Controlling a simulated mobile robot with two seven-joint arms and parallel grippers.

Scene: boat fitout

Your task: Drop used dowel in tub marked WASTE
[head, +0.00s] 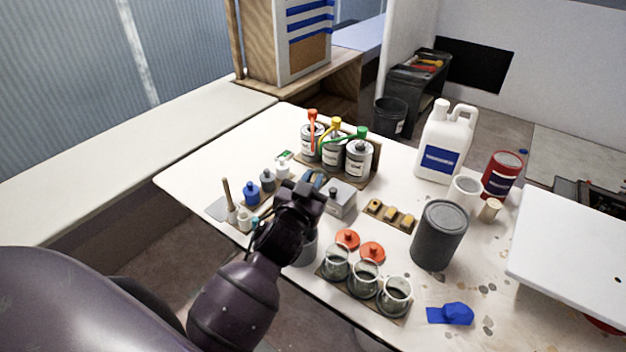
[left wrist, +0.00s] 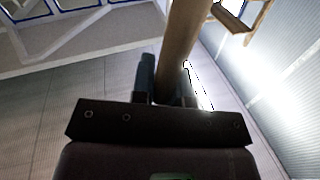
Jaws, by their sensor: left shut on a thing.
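My left gripper (head: 312,184) is over the near-left part of the white table. In the left wrist view its fingers are shut on a wooden dowel (left wrist: 184,42), a round brown stick extending past the fingertips. The dowel is not clear in the head view. A grey tub (head: 308,250) stands partly hidden behind my left wrist. A larger dark grey tub (head: 436,240) stands farther right. I can read no WASTE marking on either tub. My right gripper is not in view.
Open glass jars (head: 366,279) stand along the table's near edge, by red lids (head: 372,252). Cans with coloured nozzles (head: 334,150) stand at the back. A white jug (head: 446,142) and a red can (head: 502,174) are at right. A stick (head: 228,196) stands at left.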

